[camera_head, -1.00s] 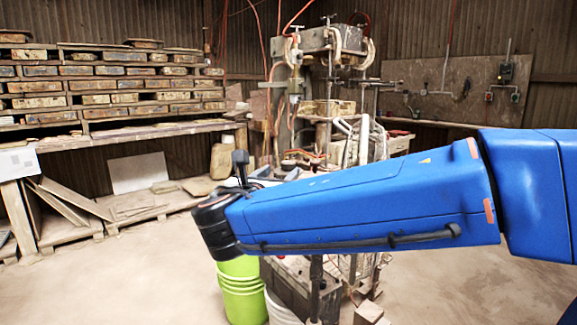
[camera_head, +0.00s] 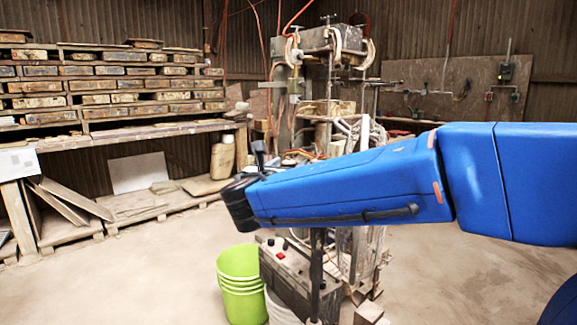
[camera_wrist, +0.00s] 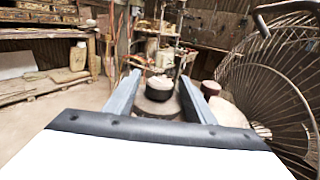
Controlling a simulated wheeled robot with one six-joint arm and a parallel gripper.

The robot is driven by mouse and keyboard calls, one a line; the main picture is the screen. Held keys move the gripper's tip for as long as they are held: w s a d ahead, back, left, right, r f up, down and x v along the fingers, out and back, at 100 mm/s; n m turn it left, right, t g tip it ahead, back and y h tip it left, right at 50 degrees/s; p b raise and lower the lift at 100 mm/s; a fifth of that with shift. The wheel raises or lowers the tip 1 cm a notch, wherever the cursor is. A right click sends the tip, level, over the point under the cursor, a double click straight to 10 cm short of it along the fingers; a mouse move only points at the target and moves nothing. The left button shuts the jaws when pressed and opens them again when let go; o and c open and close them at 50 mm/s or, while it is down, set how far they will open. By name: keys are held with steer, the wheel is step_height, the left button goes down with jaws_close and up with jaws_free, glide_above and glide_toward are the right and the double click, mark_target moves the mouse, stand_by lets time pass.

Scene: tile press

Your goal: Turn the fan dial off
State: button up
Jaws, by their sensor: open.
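In the wrist view, the fan (camera_wrist: 275,85) shows as a curved wire cage along the right side. A dark, round, knob-like piece with a pale top, which looks like the fan dial (camera_wrist: 159,94), stands between my gripper's fingers. My gripper (camera_wrist: 160,77) is open, one finger on each side of that piece. I cannot tell whether either finger touches it. No dial marking is readable. The head view shows my blue arm but not the fan or the fingers.
A smaller brownish knob (camera_wrist: 210,88) sits just right of the right finger. In the head view, green buckets (camera_head: 239,275) stand on the floor below my wrist. The tile press (camera_head: 330,90) stands behind my arm, and shelves of moulds (camera_head: 110,85) line the left wall. Open floor lies at front left.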

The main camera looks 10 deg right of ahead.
steer(key=c, duration=1.1)
steer(key=shift+n+t+y, duration=0.3)
steer(key=shift+y, duration=0.1)
steer(key=shift+d+n+t+y, duration=0.15)
steer(key=shift+n+t+y, duration=0.25)
steer(key=shift+n+y, duration=0.6)
steer(key=shift+n+t+y, duration=0.4)
steer(key=shift+n+y, duration=0.8)
steer(key=shift+y, duration=1.1)
steer(key=shift+n+y, duration=0.6)
steer(key=shift+y, duration=0.4)
